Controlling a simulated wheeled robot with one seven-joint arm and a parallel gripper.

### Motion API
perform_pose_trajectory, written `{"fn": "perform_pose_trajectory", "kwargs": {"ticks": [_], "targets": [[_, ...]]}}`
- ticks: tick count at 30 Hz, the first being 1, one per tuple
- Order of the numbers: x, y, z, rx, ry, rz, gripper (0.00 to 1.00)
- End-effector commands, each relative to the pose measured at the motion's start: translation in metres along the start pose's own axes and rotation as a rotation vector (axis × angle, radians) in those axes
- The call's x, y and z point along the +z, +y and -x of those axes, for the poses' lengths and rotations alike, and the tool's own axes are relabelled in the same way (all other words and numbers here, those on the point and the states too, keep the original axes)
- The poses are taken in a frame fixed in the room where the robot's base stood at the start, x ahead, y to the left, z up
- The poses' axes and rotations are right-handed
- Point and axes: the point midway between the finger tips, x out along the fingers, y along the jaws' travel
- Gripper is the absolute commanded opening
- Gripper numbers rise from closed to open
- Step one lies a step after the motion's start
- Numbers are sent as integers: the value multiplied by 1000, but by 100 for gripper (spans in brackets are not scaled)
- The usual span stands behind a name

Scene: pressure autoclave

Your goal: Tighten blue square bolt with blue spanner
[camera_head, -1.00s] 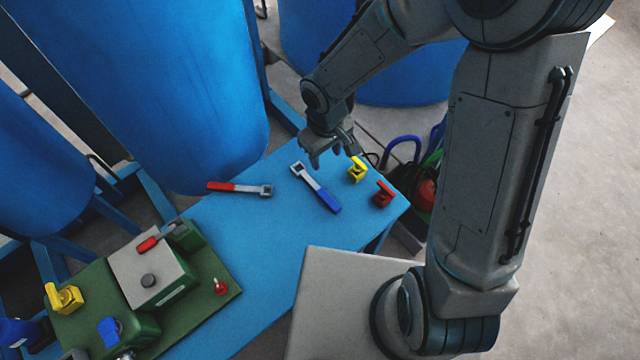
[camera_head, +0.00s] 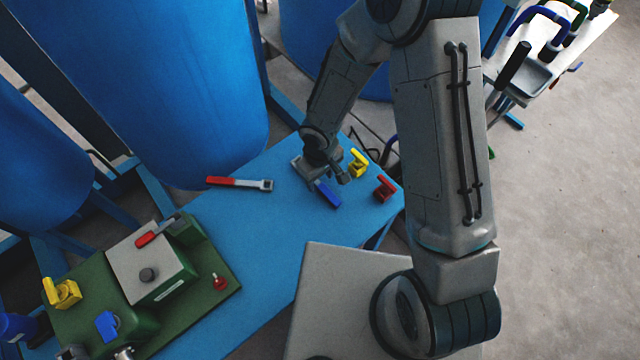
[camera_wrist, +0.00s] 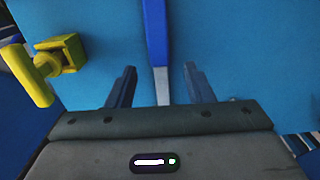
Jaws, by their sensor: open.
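The blue spanner lies on the blue table; its blue handle (camera_head: 328,194) shows in the head view and its grey head is partly hidden by my gripper. My gripper (camera_head: 330,180) is low over the spanner. In the wrist view the spanner (camera_wrist: 157,35) runs between the two fingers of my gripper (camera_wrist: 160,85), which are open on either side of its grey shank without visible contact. A blue bolt-like piece (camera_head: 108,325) stands on the green machine (camera_head: 215,255) at the lower left; whether it is the square bolt is hard to tell.
A red spanner (camera_head: 238,184) lies left of my gripper. A yellow piece (camera_head: 358,163) and a red piece (camera_head: 384,188) stand just right of it. The yellow piece also shows in the wrist view (camera_wrist: 62,55). The middle of the table (camera_head: 240,225) is clear.

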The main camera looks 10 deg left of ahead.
Motion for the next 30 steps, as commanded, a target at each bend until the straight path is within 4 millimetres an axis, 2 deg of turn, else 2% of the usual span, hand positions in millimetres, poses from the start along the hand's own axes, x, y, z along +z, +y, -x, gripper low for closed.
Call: {"fn": "perform_pose_trajectory", "kwargs": {"ticks": [3,6,13,14,18,19,30], "targets": [[0,-1,-16,0,-1,1,47],[0,0,-21,0,0,0,47],[0,0,-22,0,1,-1,47],[0,0,-22,0,1,-1,44],[0,0,-22,0,1,-1,6],[0,0,-22,0,1,-1,0],[-1,0,-20,0,2,-1,0]]}}
